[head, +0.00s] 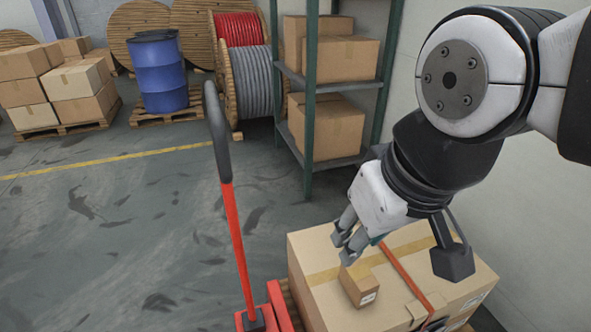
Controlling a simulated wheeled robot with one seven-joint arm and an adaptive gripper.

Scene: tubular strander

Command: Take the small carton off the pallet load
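The small carton (362,286) is a little brown box with a white label near its lower edge. It sits on top of a large taped carton (325,295), beside an orange strap (405,272). My gripper (345,246) is just above and behind the small carton, its grey fingers pointing down and to the left. The two fingers are apart with a gap between them and look empty. The nearer fingertip overlaps the small carton's upper left corner in the picture; I cannot tell whether it touches.
A red pallet-truck handle (233,235) stands upright left of the load. A green shelf rack (309,95) with cartons stands behind. A blue drum (160,75), cable reels (250,82) and stacked cartons (80,95) are farther back. The grey floor at left is clear.

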